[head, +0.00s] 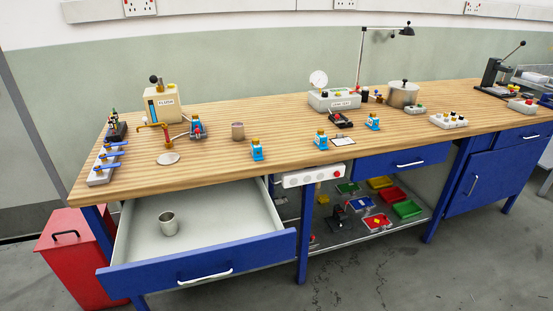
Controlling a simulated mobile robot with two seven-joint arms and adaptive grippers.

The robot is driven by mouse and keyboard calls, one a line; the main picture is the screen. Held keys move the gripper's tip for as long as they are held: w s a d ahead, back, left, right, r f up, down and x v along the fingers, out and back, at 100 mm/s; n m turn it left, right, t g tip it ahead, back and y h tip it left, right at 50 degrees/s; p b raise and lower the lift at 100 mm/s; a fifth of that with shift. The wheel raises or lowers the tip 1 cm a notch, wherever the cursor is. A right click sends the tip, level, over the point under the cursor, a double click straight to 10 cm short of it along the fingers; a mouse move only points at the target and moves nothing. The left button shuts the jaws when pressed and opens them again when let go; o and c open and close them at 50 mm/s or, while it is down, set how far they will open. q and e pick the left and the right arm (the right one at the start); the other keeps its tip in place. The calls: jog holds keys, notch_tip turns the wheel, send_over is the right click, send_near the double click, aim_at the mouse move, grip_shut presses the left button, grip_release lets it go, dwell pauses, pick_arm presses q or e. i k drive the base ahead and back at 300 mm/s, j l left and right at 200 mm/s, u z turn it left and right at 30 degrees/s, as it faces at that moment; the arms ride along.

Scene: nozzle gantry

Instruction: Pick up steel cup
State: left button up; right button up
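A steel cup (168,223) stands upright inside the open drawer (236,208) under the left end of the workbench. Neither of my grippers shows in the head view.
The blue drawer front (200,264) juts out over the floor. A red bin (78,254) stands to its left. The wooden bench top (285,121) holds a flush tank (163,103), several blue bottles and a steel pot (403,94). Coloured trays (376,221) lie on the lower shelf.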

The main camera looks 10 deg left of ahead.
aim_at(168, 225)
jog(key=u, duration=1.05)
